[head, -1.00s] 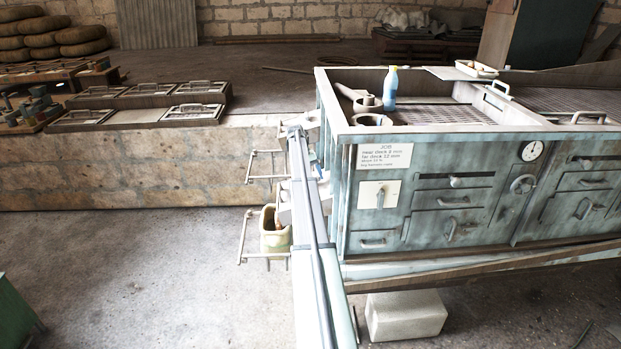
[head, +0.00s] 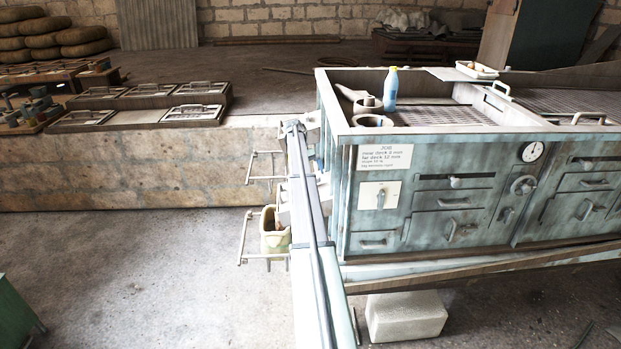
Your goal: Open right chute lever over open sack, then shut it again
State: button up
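An open sack (head: 276,236), pale olive with a brown thing in its mouth, hangs from a metal bar frame (head: 243,238) at the machine's left end. A second bar frame (head: 250,167) sticks out farther back; I see no sack on it. My arm runs from the bottom edge up along this end of the machine and covers most of the chute area. Pale parts show beside the arm, but I cannot make out a chute lever among them. My gripper is not visible, so its place relative to the lever and sack cannot be told.
The teal machine (head: 430,215) with drawers, handles and a gauge (head: 532,151) fills the right. A blue bottle (head: 390,90) and ring-shaped parts stand on its top. A pale block (head: 405,316) lies below.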

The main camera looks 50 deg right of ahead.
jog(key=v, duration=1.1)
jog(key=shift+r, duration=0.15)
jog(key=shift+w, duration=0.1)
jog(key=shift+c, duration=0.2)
